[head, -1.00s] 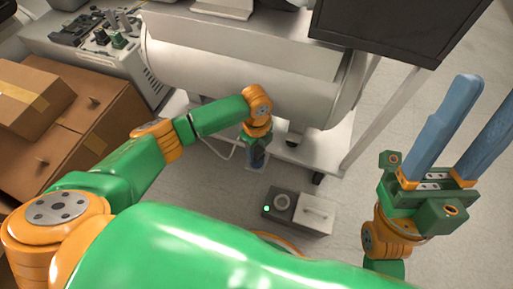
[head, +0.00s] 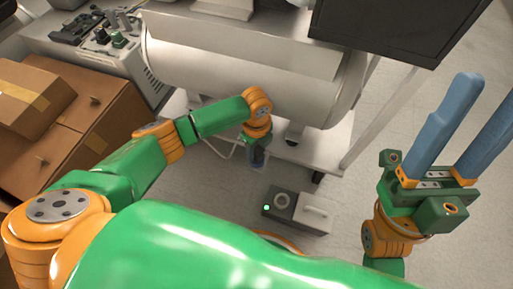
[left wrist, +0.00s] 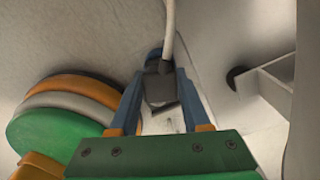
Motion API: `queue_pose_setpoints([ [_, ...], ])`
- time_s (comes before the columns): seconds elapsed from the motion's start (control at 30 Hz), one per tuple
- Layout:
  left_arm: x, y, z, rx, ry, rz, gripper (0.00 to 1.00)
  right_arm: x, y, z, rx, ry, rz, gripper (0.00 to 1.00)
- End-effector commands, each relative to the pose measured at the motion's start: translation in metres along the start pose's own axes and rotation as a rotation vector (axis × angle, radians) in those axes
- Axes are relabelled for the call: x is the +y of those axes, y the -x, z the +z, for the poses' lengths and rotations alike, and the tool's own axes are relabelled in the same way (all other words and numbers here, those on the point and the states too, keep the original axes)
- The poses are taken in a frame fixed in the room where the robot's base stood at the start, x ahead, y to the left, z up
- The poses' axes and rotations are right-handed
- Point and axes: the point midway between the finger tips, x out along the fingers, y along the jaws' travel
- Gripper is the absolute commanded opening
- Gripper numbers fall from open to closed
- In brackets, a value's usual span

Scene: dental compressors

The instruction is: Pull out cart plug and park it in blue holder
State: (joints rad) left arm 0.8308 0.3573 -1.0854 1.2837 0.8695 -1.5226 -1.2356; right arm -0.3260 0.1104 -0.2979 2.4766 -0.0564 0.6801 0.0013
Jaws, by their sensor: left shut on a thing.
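My left gripper (head: 257,162) points down beside the white cart, under the edge of its tank. In the left wrist view its blue fingers (left wrist: 158,72) are shut on a dark plug (left wrist: 160,84). A white cable (left wrist: 169,25) runs up from the plug. In the head view the wrist and fingers mostly hide the plug. A dark blue patch shows behind the plug in the left wrist view; I cannot tell whether it is the holder or the fingertips. My right gripper (head: 487,98) is open and empty at the right.
A dark and pale box (head: 298,209) with a round ring, handle and green light sits on the floor near the left gripper. The white cart (head: 250,85) stands behind. Cardboard boxes (head: 75,125) stand at left. A black panel (head: 400,28) is at upper right.

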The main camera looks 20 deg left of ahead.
Motion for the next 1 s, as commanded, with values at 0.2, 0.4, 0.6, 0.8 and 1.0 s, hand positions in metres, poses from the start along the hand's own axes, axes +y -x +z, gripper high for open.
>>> queue_pose_setpoints([
  [0.2, 0.000, -0.005, 0.000, 0.000, 0.000, 0.000, 0.00, 0.000, 0.003, 0.001, 0.000, 0.000, 0.000, 0.50],
  [0.4, 0.000, -0.005, 0.000, 0.000, 0.000, 0.000, 0.60, 0.000, 0.003, 0.001, 0.001, 0.000, -0.001, 0.50],
  [0.6, 0.000, -0.005, 0.000, 0.000, 0.000, 0.001, 0.60, -0.001, 0.003, 0.001, 0.001, 0.001, -0.005, 0.50],
  [0.8, 0.000, -0.002, 0.000, 0.000, 0.000, 0.001, 0.60, 0.000, 0.005, 0.018, -0.105, 0.005, -0.001, 0.50],
  [1.0, 0.000, 0.002, 0.000, 0.000, 0.000, 0.001, 0.60, 0.003, 0.008, 0.042, -0.233, 0.008, 0.006, 0.50],
])
